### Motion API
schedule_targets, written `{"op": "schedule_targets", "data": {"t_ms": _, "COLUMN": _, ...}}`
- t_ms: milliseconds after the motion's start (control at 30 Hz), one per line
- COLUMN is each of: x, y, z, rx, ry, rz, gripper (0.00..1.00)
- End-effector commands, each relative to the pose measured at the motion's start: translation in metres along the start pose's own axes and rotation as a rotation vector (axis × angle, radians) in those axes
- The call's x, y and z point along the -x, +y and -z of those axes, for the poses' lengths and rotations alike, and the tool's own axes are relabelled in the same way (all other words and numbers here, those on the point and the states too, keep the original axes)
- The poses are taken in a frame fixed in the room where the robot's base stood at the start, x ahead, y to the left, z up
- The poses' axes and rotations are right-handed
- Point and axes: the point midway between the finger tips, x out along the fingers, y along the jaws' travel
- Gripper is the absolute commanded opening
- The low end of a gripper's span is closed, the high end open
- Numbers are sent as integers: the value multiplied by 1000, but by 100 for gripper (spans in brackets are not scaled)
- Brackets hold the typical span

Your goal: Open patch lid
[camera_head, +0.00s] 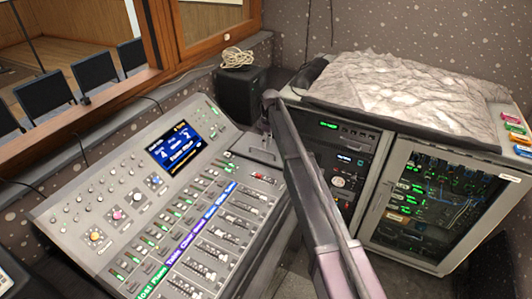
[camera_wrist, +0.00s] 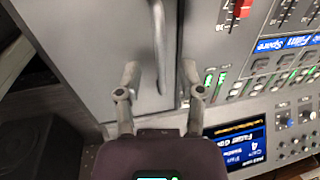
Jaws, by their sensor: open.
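The patch lid is a flat grey panel at the console's upper right corner, seen in the head view (camera_head: 244,151) and, up close, in the wrist view (camera_wrist: 100,45). It looks shut, lying level with the console face. A grey bar handle (camera_wrist: 160,40) runs along it near its seam. My gripper (camera_wrist: 159,68) is open, with one finger on each side of the handle's near end. I cannot tell whether either finger touches it. In the head view my arm hides part of the lid and most of the gripper.
The console (camera_head: 120,190) carries several faders, knobs and a lit screen (camera_head: 175,147). A black speaker (camera_head: 240,95) stands behind it. A rack cabinet (camera_head: 400,205) with a glass door is at the right, with grey crumpled cloth (camera_head: 410,90) on top.

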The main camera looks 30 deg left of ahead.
Motion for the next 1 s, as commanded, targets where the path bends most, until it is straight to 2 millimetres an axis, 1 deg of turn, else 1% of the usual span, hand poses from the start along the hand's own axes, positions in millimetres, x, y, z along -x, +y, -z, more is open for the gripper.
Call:
{"op": "schedule_targets", "data": {"t_ms": 33, "x": -8, "y": 0, "z": 0, "rx": 0, "ry": 0, "rz": 0, "gripper": 50}}
{"op": "schedule_targets", "data": {"t_ms": 300, "x": -24, "y": 0, "z": 0, "rx": 0, "ry": 0, "rz": 0, "gripper": 50}}
{"op": "schedule_targets", "data": {"t_ms": 500, "x": -28, "y": 0, "z": 0, "rx": 0, "ry": 0, "rz": 0, "gripper": 50}}
{"op": "schedule_targets", "data": {"t_ms": 833, "x": -28, "y": 0, "z": 0, "rx": 0, "ry": 0, "rz": 0, "gripper": 50}}
{"op": "schedule_targets", "data": {"t_ms": 867, "x": -28, "y": 0, "z": 0, "rx": 0, "ry": 0, "rz": 0, "gripper": 44}}
{"op": "schedule_targets", "data": {"t_ms": 900, "x": -28, "y": 0, "z": 0, "rx": 0, "ry": 0, "rz": 0, "gripper": 32}}
{"op": "schedule_targets", "data": {"t_ms": 967, "x": -28, "y": 0, "z": 0, "rx": 0, "ry": 0, "rz": 0, "gripper": 14}}
{"op": "schedule_targets", "data": {"t_ms": 1000, "x": -28, "y": 0, "z": 0, "rx": 0, "ry": 0, "rz": 0, "gripper": 2}}
